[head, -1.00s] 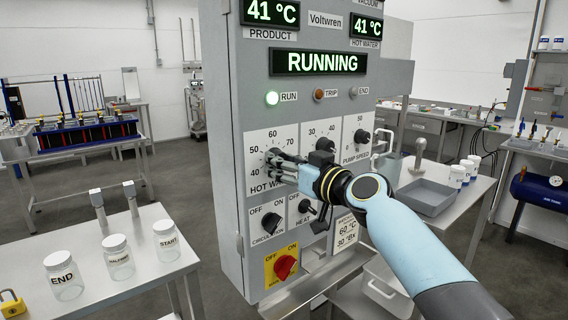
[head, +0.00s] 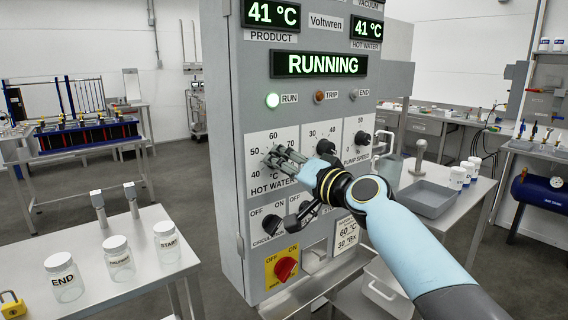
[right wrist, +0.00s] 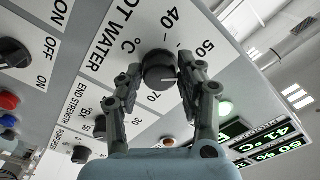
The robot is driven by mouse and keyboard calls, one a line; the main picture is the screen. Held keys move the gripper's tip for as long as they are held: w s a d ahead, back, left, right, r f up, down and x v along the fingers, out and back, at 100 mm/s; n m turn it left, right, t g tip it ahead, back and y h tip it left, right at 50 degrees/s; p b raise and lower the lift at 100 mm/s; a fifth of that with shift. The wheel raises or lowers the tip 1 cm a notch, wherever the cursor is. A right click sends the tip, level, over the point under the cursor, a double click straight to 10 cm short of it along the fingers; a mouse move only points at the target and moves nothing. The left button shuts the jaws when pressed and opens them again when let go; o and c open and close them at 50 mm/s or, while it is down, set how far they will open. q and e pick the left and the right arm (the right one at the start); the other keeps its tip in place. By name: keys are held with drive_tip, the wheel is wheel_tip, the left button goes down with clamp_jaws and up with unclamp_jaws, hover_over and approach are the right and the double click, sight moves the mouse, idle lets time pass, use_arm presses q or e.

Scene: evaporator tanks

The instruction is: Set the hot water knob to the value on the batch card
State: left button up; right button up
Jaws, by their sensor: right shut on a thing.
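The hot water knob (right wrist: 159,70) is dark and round, on the white dial of the grey control panel. My right gripper (head: 277,155) is shut on it, with one finger on either side, as the right wrist view shows (right wrist: 157,80). In the head view the fingers mostly hide the knob. A pale mark shows on the knob, but I cannot read its exact setting. The hot water display (head: 367,29) reads 41 °C. My left gripper is not in view.
A pump speed knob (head: 363,138) sits right of my gripper. Below are the circulation switch (head: 271,224) and a red switch (head: 285,268) on a yellow plate. Labelled jars stand on the left table (head: 130,255). A grey tray (head: 428,197) lies at right.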

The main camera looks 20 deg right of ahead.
drive_tip(key=shift+r+m+p, duration=0.1)
drive_tip(key=shift+m+p, duration=0.9)
drive_tip(key=shift+m, duration=2.9)
drive_tip(key=o, duration=1.1)
drive_tip(key=shift+o, duration=0.2)
drive_tip(key=v, duration=1.2)
